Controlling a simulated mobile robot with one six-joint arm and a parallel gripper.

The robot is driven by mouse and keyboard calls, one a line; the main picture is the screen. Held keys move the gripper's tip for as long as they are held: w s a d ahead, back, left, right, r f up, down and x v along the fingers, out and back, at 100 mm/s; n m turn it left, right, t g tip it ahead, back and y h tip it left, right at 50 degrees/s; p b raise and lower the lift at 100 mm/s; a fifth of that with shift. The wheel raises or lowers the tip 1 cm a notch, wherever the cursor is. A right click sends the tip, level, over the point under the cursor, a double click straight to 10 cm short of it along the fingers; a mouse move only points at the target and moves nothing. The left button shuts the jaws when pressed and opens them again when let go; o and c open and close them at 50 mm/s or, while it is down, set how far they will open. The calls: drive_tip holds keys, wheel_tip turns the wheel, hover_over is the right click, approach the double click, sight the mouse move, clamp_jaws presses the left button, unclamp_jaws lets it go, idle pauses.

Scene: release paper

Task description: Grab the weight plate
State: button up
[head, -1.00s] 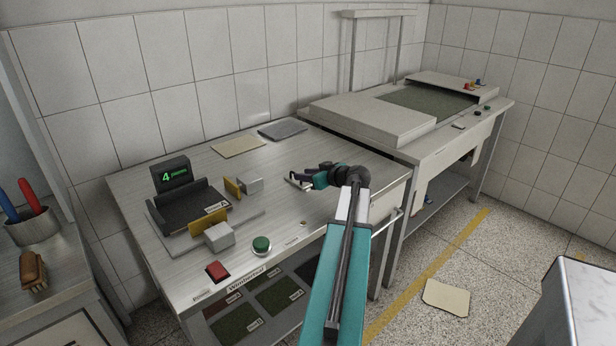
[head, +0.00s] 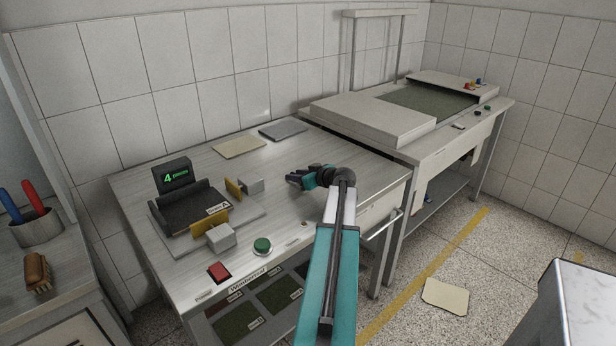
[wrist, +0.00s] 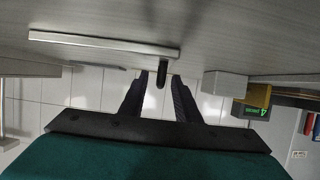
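The wrist view shows the table upside down at the top. A flat, light grey plate (wrist: 105,44), seen nearly edge-on, has a short black knob (wrist: 162,75) near one end; I take it for the weight plate. My gripper's two dark fingers (wrist: 160,85) are apart, one on each side of the knob, not visibly closed on it. In the head view my gripper (head: 294,180) is low over the right half of the metal table; I cannot make out the plate there, as the gripper covers that spot.
A grey sheet (head: 282,130) and a beige sheet (head: 240,147) lie at the table's back. A scale with a green display (head: 174,176), yellow guides and white blocks (head: 221,238) stands left. A green button (head: 262,246) and red button (head: 219,272) are near the front edge.

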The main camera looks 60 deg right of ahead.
drive_tip(key=shift+w+d+f, duration=0.1)
drive_tip(key=shift+w+f, duration=0.05)
drive_tip(key=shift+w, duration=0.2)
idle(0.3)
clamp_jaws()
idle(1.3)
